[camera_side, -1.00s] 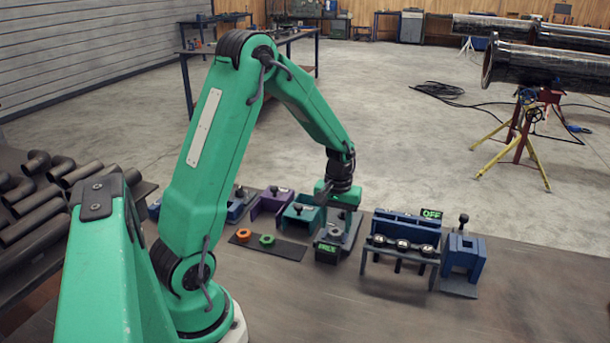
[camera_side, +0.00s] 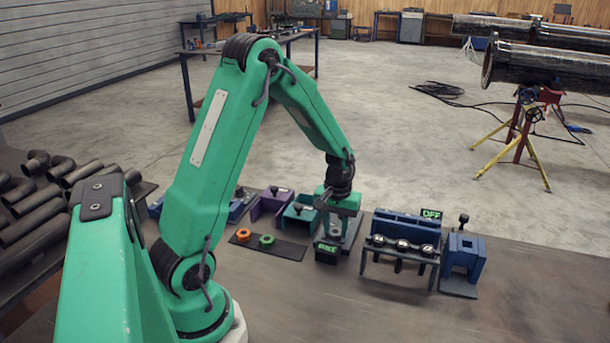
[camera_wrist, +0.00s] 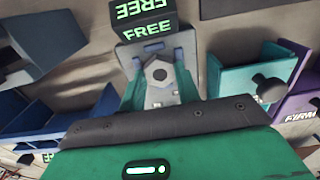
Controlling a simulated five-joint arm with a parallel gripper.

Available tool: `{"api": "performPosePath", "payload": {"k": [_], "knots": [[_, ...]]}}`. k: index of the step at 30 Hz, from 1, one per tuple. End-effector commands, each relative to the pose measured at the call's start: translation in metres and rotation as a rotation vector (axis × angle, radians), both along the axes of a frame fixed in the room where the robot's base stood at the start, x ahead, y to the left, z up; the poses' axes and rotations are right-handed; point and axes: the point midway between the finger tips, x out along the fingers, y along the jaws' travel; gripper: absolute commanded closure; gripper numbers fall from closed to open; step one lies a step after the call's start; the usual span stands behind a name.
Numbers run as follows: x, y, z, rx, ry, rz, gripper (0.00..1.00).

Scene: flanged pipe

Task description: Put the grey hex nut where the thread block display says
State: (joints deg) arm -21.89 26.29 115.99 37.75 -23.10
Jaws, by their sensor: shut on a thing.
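The thread block is a grey block (camera_wrist: 130,60) with a dark display (camera_wrist: 147,30), which reads FREE in green in the wrist view. In the side view the display (camera_side: 327,251) faces the camera. My gripper (camera_side: 335,228) is low over the block, pointing down. In the wrist view its fingers (camera_wrist: 160,82) are shut on a small grey hex piece with a dark hole, which looks like the grey hex nut (camera_wrist: 159,72). Whether the nut touches the block is unclear. In the side view the nut is hard to make out between the fingers.
Orange (camera_side: 244,234) and green (camera_side: 267,240) nuts lie on a dark strip to the left. Behind stand a teal holder (camera_side: 298,214) and a purple holder (camera_side: 268,203), labelled FIRM in the wrist view.

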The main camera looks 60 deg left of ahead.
Motion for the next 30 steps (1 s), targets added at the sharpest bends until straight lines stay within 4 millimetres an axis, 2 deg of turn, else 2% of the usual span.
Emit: {"api": "performPosePath", "payload": {"k": [16, 30], "knots": [[0.0, 0.0, 0.003, 0.001, -0.002, 0.0, 0.87], [0.001, 0.0, 0.027, 0.001, -0.002, 0.0, 0.87]]}}
